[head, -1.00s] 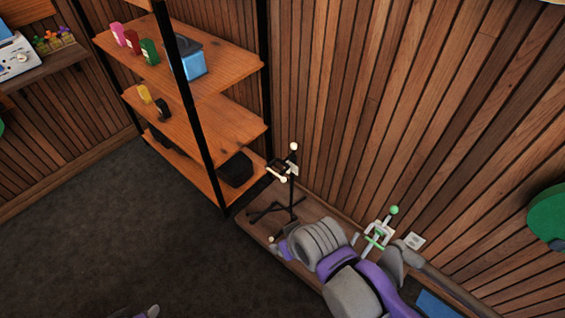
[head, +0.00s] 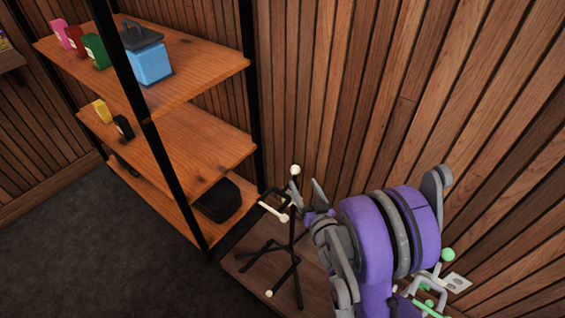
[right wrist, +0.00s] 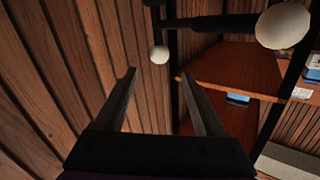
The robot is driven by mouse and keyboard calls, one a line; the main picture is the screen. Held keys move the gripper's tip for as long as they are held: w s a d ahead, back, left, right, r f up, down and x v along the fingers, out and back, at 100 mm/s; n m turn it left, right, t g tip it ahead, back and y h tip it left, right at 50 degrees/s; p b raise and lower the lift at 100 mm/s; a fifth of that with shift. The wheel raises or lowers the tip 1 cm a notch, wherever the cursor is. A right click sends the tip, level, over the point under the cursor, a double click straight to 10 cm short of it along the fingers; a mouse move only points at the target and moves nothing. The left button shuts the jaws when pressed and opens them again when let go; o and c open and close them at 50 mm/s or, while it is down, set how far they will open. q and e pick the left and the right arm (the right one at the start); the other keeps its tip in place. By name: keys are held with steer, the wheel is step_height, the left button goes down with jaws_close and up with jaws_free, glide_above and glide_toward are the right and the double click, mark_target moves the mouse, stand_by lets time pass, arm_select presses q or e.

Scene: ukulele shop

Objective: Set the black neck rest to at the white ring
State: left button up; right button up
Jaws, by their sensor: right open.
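A thin black stand (head: 292,240) with splayed legs rises beside the shelf in the head view. It has a white ball (head: 295,170) on top and white-tipped prongs (head: 275,211) on its upper part, where the black neck rest appears to be. No white ring can be made out clearly. My right gripper (head: 312,205) is close to the stand's upper part, on its right, and holds nothing. In the right wrist view its two fingers (right wrist: 158,76) are spread, with a black bar (right wrist: 215,22) and white balls (right wrist: 283,25) beyond them. My left gripper is out of view.
A wooden shelf unit (head: 180,85) with a blue container (head: 150,62) stands left of the stand. A stand with a green ball (head: 448,254) is at the right, partly hidden by my arm. The slatted wall (head: 370,80) is close behind. The dark floor (head: 80,245) is clear.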

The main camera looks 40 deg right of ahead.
mark_target(297, 173)
steer(key=shift+w+d+f+t, duration=0.3)
steer(key=shift+w+f+t, duration=0.15)
steer(key=shift+f, duration=0.25)
steer(key=shift+w+d+r, duration=0.1)
steer(key=shift+w, duration=0.15)
steer(key=shift+p+x, duration=0.45)
steer(key=shift+x, duration=0.65)
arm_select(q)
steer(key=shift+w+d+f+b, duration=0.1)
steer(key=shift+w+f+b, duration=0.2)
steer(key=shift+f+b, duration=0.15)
arm_select(e)
steer(key=x, duration=0.7)
steer(key=shift+w, duration=0.3)
steer(key=shift+c, duration=0.3)
jaws_close()
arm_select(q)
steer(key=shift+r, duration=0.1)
